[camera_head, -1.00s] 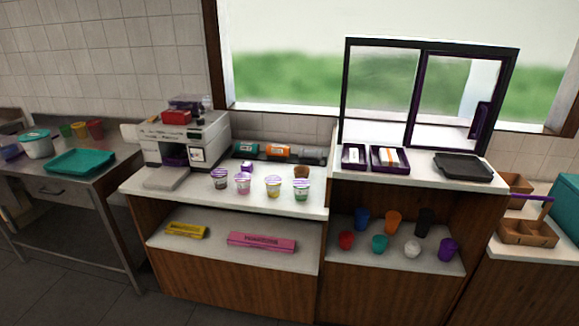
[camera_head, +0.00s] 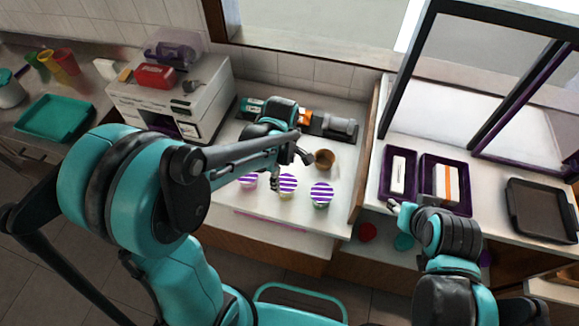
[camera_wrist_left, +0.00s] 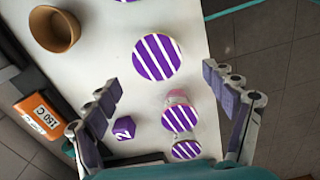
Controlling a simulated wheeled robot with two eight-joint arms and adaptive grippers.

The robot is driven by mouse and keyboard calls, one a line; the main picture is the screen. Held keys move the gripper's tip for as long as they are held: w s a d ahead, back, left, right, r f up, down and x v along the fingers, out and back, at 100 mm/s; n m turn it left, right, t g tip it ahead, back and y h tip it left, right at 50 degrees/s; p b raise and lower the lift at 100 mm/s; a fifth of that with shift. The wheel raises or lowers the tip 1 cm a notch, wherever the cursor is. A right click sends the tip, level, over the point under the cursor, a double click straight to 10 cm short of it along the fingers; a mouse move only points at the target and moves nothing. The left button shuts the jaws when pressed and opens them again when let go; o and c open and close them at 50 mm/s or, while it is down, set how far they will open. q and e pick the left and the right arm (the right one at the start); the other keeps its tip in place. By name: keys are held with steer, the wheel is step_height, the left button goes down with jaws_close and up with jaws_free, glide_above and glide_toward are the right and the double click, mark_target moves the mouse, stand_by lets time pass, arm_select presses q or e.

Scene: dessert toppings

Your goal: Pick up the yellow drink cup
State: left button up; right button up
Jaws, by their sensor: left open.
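The yellow drink cup (camera_head: 287,184) stands on the white counter, the middle one of three visible cups with purple-and-white striped lids. In the left wrist view its lid (camera_wrist_left: 157,56) lies just ahead of and between the fingers, seen from above; its side is mostly hidden. My left gripper (camera_head: 291,170) is open and empty, above and close to this cup. In the left wrist view, the left gripper's fingers (camera_wrist_left: 161,77) are spread wide. My right gripper (camera_head: 394,207) is small in view by the purple trays; its jaws are unclear.
A pink cup (camera_head: 248,181) and a green cup (camera_head: 321,193) flank the yellow one closely. A brown cup (camera_head: 324,159) stands behind. A small purple box (camera_wrist_left: 124,128) lies near the left finger. A white machine (camera_head: 170,105) and purple trays (camera_head: 398,174) border the space.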

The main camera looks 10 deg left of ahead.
mark_target(286, 183)
arm_select(q)
steer(key=shift+d+f, duration=0.1)
steer(key=shift+f, duration=0.15)
steer(key=f, duration=0.2)
steer(key=f+b, duration=0.1)
steer(key=f, duration=0.2)
steer(key=f+b, duration=0.1)
steer(key=f, duration=0.1)
steer(key=shift+w+d+f, duration=0.15)
steer(key=shift+w+d, duration=0.05)
steer(key=shift+w, duration=0.05)
steer(key=shift+c, duration=0.3)
steer(key=c, duration=1.3)
